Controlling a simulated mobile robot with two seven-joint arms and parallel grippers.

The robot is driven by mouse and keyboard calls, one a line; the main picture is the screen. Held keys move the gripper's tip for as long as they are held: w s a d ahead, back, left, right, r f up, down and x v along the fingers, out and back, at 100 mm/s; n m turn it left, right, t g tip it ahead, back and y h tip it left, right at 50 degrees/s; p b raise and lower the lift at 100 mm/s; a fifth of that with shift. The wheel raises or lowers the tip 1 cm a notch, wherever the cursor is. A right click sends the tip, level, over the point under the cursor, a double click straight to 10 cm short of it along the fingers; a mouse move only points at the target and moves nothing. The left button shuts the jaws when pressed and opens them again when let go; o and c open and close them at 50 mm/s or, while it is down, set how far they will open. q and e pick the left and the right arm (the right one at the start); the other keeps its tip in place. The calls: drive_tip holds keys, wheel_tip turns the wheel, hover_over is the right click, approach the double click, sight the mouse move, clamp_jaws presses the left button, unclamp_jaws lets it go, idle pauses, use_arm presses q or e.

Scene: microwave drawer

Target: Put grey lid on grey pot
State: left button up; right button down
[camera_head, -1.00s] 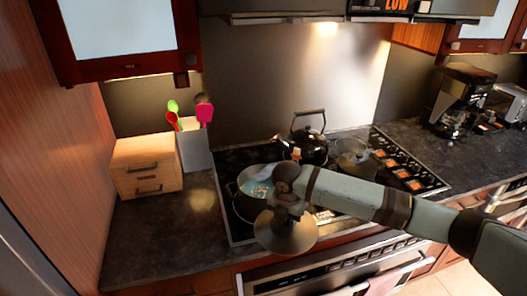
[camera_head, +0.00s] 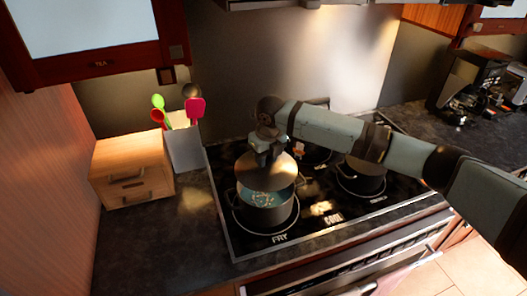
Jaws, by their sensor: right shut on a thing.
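The grey pot (camera_head: 266,216) stands on the front left burner of the stove, with bluish contents showing inside. The grey lid (camera_head: 266,173) is tilted above the back part of the pot's opening, and the front of the opening shows below it. I cannot tell whether lid and rim touch. My right gripper (camera_head: 266,152) is above the lid and shut on its top; its fingertips are partly hidden. My left gripper is not in view.
A dark pot (camera_head: 360,178) stands on a burner to the right. The kettle is mostly hidden behind my right arm. A utensil holder (camera_head: 185,150) and a wooden drawer box (camera_head: 131,171) stand left of the stove (camera_head: 225,200). The front left counter (camera_head: 165,240) is clear.

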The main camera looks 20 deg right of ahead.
sight(267, 165)
drive_tip(key=shift+s+r, duration=0.1)
drive_tip(key=shift+s, duration=0.1)
drive_tip(key=shift+w+p, duration=0.1)
drive_tip(key=shift+p, duration=0.55)
drive_tip(key=shift+f+m, duration=0.3)
drive_tip(key=shift+f, duration=0.05)
drive_tip(key=shift+f+b, duration=0.35)
drive_tip(key=shift+f, duration=0.25)
wheel_tip(267, 165, down, 3)
drive_tip(key=shift+r+b, duration=0.2)
drive_tip(key=shift+b, duration=0.1)
drive_tip(key=shift+f, duration=0.75)
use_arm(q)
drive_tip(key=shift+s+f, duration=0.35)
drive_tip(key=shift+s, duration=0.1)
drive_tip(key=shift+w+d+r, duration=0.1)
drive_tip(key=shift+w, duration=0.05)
